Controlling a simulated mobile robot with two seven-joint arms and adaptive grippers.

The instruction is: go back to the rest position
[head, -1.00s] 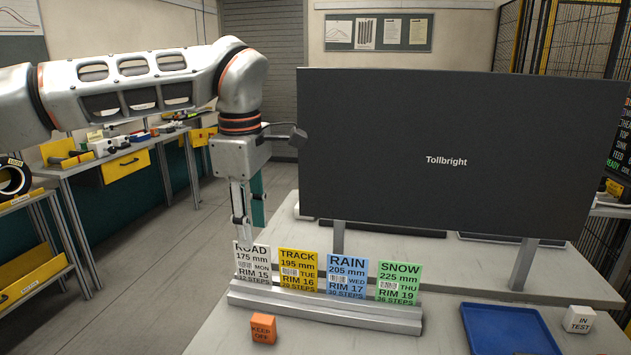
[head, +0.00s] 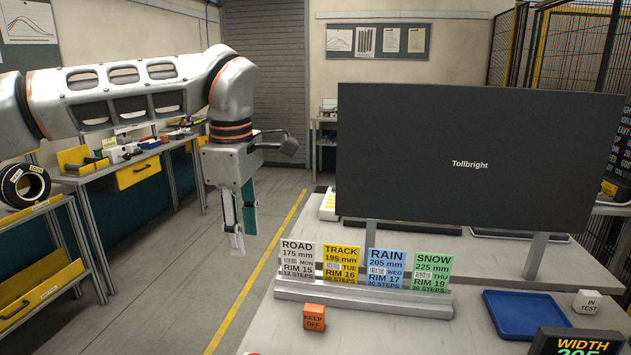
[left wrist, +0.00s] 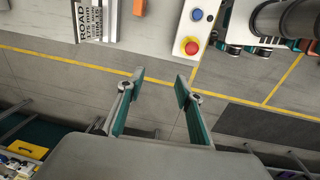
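My left gripper (head: 237,238) hangs over the floor to the left of the bench in the head view, pointing down. In the left wrist view its two fingers (left wrist: 157,82) stand apart with only floor between them, so it is open and empty. The card rack (head: 365,295) stands on the bench to the right of the gripper, apart from it. It holds the white ROAD card (head: 297,260), yellow TRACK card (head: 341,264), blue RAIN card (head: 386,269) and green SNOW card (head: 432,274). My right gripper is not in view.
The orange KEEP OFF block (head: 314,318), blue tray (head: 524,314) and white IN TEST block (head: 587,302) are on the bench. A dark screen (head: 470,180) stands behind. A control box with a red button (left wrist: 190,32) shows in the left wrist view. Open floor lies left of the bench.

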